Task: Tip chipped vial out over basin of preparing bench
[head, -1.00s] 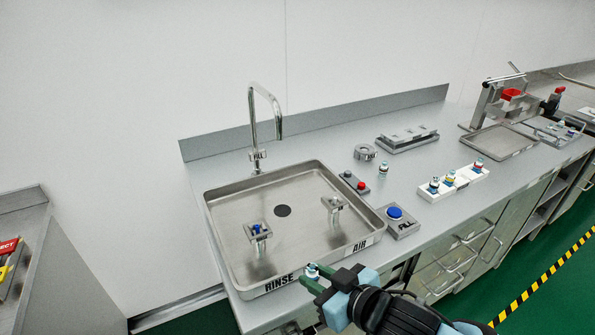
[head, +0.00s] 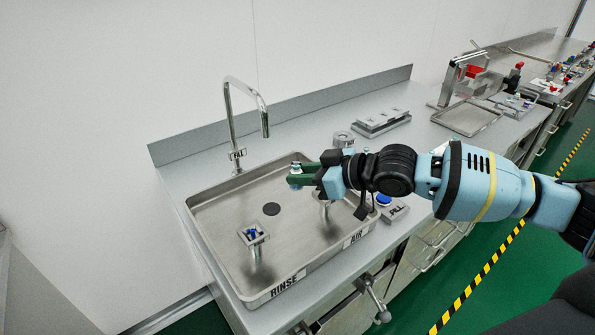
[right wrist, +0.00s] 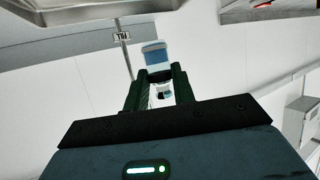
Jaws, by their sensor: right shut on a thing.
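My right gripper (head: 299,175) is shut on a small vial (head: 296,165) and holds it above the basin (head: 222,218) of the bench. In the right wrist view the vial (right wrist: 155,57) shows pale with a blue-grey band at the green fingertips. The head view is too small to tell its exact tilt, and no chip can be made out. My left gripper is not in view.
A tall faucet (head: 231,125) stands behind the basin. In the basin are a drain (head: 271,209) and a left post (head: 254,237); my right gripper partly hides another post. A blue button (head: 384,199) sits right of the basin. My right arm hides the vial rack area.

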